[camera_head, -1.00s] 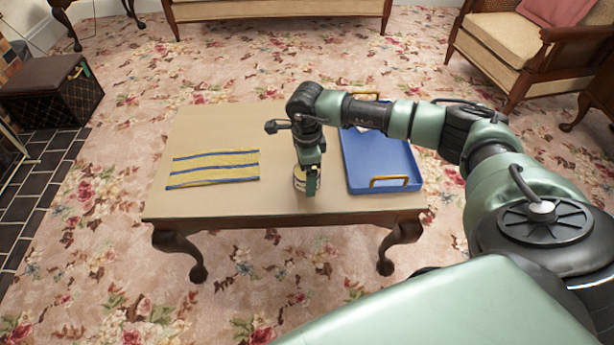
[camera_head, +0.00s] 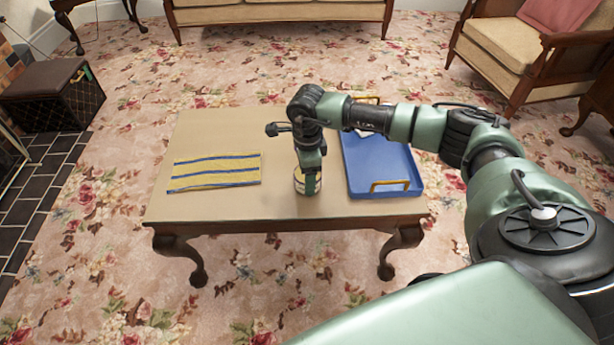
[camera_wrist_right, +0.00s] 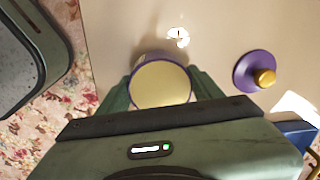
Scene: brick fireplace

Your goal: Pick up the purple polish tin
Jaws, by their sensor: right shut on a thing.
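The purple polish tin (camera_wrist_right: 160,84) is round, with a purple rim and a pale yellow top, and stands on the table. It also shows in the head view (camera_head: 299,184), partly hidden by my gripper. My right gripper (camera_head: 309,186) points down at it, and in the right wrist view my right gripper (camera_wrist_right: 161,90) is shut on the tin, one finger on each side. My left gripper is not in view.
A purple disc with a gold knob (camera_wrist_right: 254,72) lies beside the tin. A blue tray with gold handles (camera_head: 382,165) is to the right. A yellow and blue striped cloth (camera_head: 215,171) lies left on the wooden table (camera_head: 240,205).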

